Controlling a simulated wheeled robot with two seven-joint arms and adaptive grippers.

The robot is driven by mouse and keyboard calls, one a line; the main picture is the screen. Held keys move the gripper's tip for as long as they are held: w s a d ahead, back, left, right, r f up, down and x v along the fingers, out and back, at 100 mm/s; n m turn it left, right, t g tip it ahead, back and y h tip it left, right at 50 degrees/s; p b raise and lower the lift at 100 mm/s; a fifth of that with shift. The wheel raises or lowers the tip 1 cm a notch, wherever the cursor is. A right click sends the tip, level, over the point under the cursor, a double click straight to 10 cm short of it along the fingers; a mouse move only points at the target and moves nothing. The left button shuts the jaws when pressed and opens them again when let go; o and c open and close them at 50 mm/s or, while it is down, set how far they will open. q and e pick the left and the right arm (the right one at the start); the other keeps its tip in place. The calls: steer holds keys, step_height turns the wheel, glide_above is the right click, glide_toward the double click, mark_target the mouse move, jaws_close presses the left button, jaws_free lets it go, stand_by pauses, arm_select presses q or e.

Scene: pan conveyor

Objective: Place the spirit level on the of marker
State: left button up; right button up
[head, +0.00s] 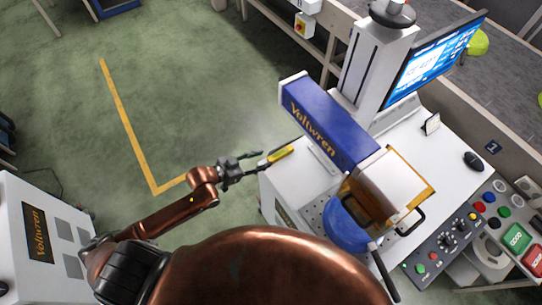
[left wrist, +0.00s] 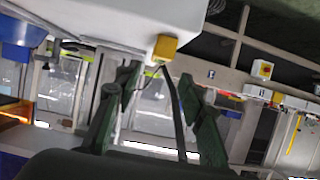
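The yellow spirit level (head: 281,154) lies near the left edge of the white machine table (head: 281,187). In the left wrist view its yellow end (left wrist: 165,47) shows at the white edge, beyond the fingertips. My left gripper (head: 250,163) is just left of the level in the head view. In the left wrist view its two dark green fingers (left wrist: 165,78) stand wide apart with nothing gripped between them. I cannot tell whether a finger touches the level. I cannot make out a marker for the level. My right gripper is not in view.
A blue Voltwren machine arm (head: 326,122) with a blue round part (head: 347,228) under it stands on the table. A screen (head: 436,62) and a button panel (head: 470,235) are at the right. A white cabinet (head: 40,240) stands at left. Green floor between is clear.

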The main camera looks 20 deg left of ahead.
arm_select(q)
steer(key=v, duration=0.4)
steer(key=s+a+f+n+y, duration=0.1)
steer(key=a+f+y, duration=0.1)
steer(key=a+f, duration=0.45)
steer(key=s+a+f+n+g+y, duration=0.15)
steer(key=a+f, duration=0.25)
steer(key=f, duration=0.5)
steer(key=a+f+n+t+y, duration=0.1)
steer(key=a+f+y, duration=0.2)
steer(key=a+f, duration=0.35)
steer(key=s+a+f+n+g+y, duration=0.1)
steer(key=s+f, duration=0.3)
steer(key=f, duration=0.3)
steer(key=s+a+f+n+g, duration=0.1)
steer(key=s+f+g, duration=0.1)
steer(key=s+f, duration=0.4)
steer(key=s+d+f+g+y, duration=0.1)
steer(key=s+d+f+g, duration=0.15)
steer(key=s+f, duration=1.4)
steer(key=s+d+f+g, duration=0.2)
steer(key=s+d, duration=0.1)
steer(key=s, duration=0.6)
steer(key=s+d+f+g, duration=0.2)
steer(key=s+d, duration=0.1)
steer(key=s, duration=0.7)
steer(key=shift+d+n, duration=0.25)
steer(key=shift+n, duration=0.1)
